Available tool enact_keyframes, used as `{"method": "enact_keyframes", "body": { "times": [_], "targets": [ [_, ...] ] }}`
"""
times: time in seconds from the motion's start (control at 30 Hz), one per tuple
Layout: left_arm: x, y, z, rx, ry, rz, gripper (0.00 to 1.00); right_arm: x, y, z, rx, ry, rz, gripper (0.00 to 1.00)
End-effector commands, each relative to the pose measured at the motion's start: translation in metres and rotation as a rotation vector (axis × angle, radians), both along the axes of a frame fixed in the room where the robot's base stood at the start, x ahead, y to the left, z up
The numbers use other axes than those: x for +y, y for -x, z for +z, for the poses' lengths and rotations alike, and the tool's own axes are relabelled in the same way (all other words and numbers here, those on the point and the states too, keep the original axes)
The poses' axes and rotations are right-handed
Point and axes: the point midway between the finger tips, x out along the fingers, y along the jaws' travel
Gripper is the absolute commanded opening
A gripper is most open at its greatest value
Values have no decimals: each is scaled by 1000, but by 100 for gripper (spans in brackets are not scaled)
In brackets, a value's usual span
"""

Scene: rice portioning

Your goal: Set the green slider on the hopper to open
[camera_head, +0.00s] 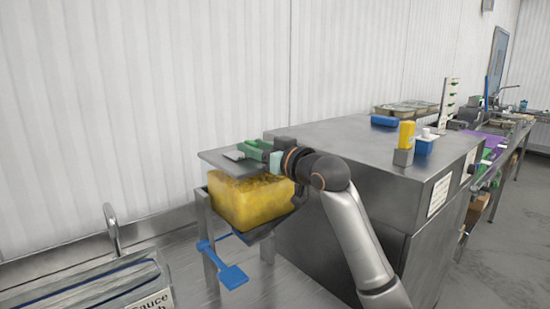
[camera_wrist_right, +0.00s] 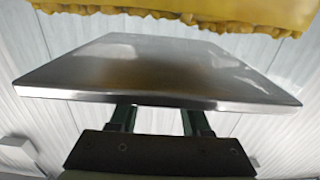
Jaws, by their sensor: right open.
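The hopper (camera_head: 237,203) shows as a yellow body in a metal stand, with a flat metal plate (camera_head: 215,160) over its top. In the right wrist view, the plate (camera_wrist_right: 150,70) spans most of the picture, and the yellow hopper (camera_wrist_right: 200,8) is at the upper edge. My right gripper (camera_head: 250,152) is open at the plate's right side. In the wrist view its fingers (camera_wrist_right: 158,120) reach to the plate's near edge, which hides their tips; contact cannot be told. Green parts show at the gripper, but I cannot make out the green slider for certain. My left gripper is not in view.
A blue paddle-like part (camera_head: 232,276) hangs below the hopper. A large steel cabinet (camera_head: 330,145) stands to the right, carrying a yellow bottle (camera_head: 407,134) and a blue container (camera_head: 426,145). A sink with a tap (camera_head: 112,230) is at the left. A white wall is behind.

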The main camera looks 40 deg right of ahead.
Motion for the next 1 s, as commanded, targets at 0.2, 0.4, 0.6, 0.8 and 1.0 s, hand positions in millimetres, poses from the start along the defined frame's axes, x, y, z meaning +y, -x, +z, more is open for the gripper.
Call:
{"method": "enact_keyframes", "body": {
  "times": [0.2, 0.4, 0.6, 0.8, 1.0],
  "targets": [
    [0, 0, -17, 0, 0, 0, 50, -4, 46, -4, -2, 4, 0, 48],
    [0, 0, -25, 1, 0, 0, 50, -6, 82, -3, 0, 2, 1, 48],
    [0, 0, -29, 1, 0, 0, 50, -7, 99, -2, 2, 0, 2, 48],
    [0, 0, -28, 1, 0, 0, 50, -7, 101, -1, 1, -2, 2, 48],
    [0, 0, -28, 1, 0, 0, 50, -7, 101, -1, 1, -1, 2, 48]
  ]
}}
